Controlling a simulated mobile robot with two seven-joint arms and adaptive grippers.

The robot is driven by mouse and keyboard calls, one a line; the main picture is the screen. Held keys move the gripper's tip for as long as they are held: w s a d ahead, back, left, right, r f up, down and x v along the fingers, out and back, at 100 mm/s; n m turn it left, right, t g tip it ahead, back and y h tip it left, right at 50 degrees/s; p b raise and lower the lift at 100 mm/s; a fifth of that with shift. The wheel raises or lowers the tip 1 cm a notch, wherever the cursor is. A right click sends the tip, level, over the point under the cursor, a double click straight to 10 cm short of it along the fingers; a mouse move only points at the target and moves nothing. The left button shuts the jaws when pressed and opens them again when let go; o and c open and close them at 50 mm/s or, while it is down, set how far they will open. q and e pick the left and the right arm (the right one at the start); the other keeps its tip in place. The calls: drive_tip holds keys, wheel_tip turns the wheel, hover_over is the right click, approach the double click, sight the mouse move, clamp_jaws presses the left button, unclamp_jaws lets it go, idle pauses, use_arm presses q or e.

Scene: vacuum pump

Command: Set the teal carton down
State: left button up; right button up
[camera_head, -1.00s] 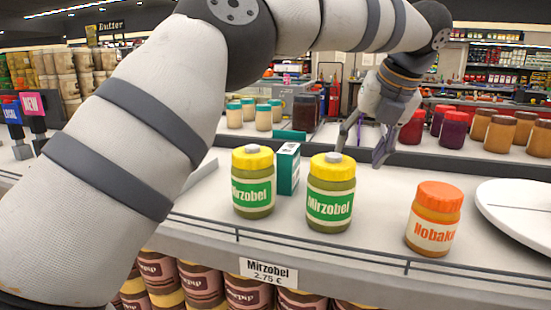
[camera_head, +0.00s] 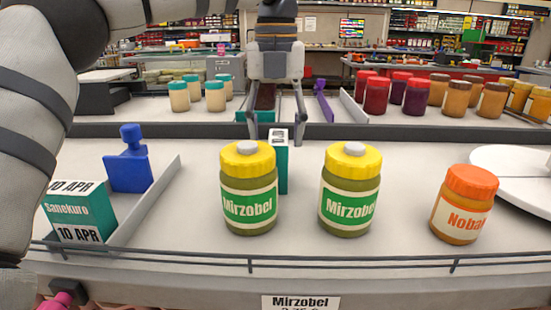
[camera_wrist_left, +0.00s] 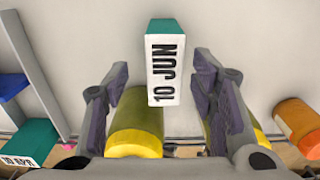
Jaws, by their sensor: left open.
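A teal carton (camera_head: 283,172) stands upright on the shelf, partly hidden behind and between two yellow-lidded Mirzobel jars. Its white top reads "10 JUN" in the left wrist view (camera_wrist_left: 166,70). My left gripper (camera_head: 277,128) is open above and around the carton's top. In the left wrist view, its fingers (camera_wrist_left: 160,82) lie on either side of the carton, with a gap on both sides. Another teal carton (camera_head: 80,215), marked Sanekuro and "10 APR", stands at the front left. My right gripper is not in view.
The left Mirzobel jar (camera_head: 249,195) and right Mirzobel jar (camera_head: 350,195) stand close in front. An orange-lidded jar (camera_head: 464,208) and a white round plate (camera_head: 520,170) are at the right. A blue object (camera_head: 128,165) and a low divider (camera_head: 150,200) are at the left.

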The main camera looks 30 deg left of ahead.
use_arm(q)
drive_tip(key=f, duration=0.7)
drive_tip(key=shift+d, duration=0.2)
clamp_jaws()
